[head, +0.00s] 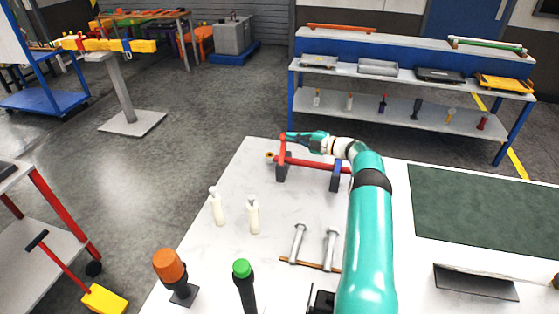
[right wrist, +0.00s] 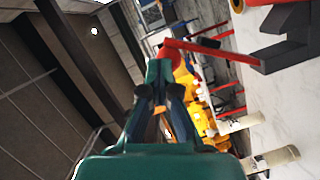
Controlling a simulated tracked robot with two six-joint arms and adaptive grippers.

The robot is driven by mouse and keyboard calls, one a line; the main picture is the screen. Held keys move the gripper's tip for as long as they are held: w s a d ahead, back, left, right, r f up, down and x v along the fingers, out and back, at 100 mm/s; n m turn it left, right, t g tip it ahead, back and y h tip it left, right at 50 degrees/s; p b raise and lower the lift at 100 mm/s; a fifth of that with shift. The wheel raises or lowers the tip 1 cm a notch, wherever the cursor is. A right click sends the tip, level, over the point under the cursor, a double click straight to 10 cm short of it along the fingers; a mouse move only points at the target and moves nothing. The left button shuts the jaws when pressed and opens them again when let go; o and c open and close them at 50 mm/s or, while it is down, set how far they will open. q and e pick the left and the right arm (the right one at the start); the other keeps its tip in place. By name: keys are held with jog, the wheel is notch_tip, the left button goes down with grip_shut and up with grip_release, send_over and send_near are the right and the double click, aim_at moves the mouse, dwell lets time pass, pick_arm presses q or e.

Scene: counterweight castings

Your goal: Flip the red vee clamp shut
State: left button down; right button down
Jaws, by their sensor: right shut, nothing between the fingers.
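The red vee clamp (head: 283,150) stands raised, roughly upright, at the left dark vee block (head: 282,170). A red bar (head: 312,163) lies across this block and a second block (head: 336,179). In the right wrist view the clamp (right wrist: 215,53) runs from the dark block (right wrist: 285,54) to beside my fingertips. My right gripper (head: 290,137) is shut and empty at the clamp's upper end; its shut fingertips also show in the right wrist view (right wrist: 159,66). I cannot tell whether they touch the clamp. My left gripper is not in view.
Two white bottles (head: 217,206) (head: 253,215) stand left of the blocks on the white table (head: 260,154). Nearer are metal pins on a wooden strip (head: 310,265), an orange-topped tool (head: 169,267) and a green-topped one (head: 242,270). A dark green mat (head: 480,212) lies right.

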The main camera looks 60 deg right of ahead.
jog(key=shift+w+a+f, duration=0.1)
jog(key=shift+w+a, duration=0.35)
jog(key=shift+a, duration=0.1)
jog(key=s+r, duration=0.3)
jog(key=s, duration=0.9)
jog(key=shift+a+r, duration=0.35)
jog(key=shift+w, duration=0.1)
